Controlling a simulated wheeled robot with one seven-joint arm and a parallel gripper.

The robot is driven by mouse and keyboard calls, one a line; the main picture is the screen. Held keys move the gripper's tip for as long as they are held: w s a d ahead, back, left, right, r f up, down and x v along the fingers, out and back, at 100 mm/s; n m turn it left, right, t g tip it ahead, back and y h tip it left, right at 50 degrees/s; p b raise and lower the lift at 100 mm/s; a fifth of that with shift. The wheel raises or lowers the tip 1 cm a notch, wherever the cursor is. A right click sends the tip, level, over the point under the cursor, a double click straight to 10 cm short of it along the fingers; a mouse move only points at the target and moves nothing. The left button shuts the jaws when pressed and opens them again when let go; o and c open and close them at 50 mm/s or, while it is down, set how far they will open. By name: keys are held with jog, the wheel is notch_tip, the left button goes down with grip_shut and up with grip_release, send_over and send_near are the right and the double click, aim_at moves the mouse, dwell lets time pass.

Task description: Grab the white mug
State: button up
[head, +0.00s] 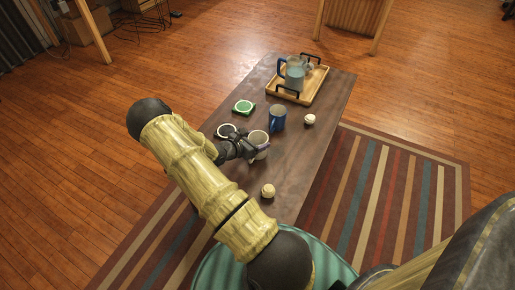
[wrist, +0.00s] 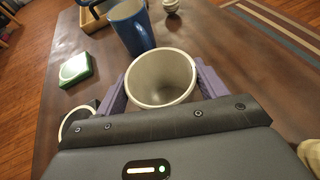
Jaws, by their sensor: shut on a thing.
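The white mug (head: 259,139) stands on the dark wooden table (head: 308,150). In the wrist view the white mug (wrist: 160,78) sits between the two purple fingers, with its open rim facing the camera and its inside empty. My gripper (head: 258,148) is shut on it, one finger at each side. In the wrist view my gripper (wrist: 160,88) hides the lower part of the mug. I cannot tell whether its base touches the table.
A blue mug (head: 277,118) stands close behind the white mug. A green coaster (head: 243,107), a dark white-rimmed round item (head: 227,131) and two pale balls (head: 309,119) (head: 268,191) lie nearby. A wooden tray (head: 315,84) with a pitcher (head: 294,76) is at the far end.

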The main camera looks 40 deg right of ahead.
notch_tip(320, 180, up, 10)
jog(key=p, duration=0.3)
dwell(0.3)
dwell(0.4)
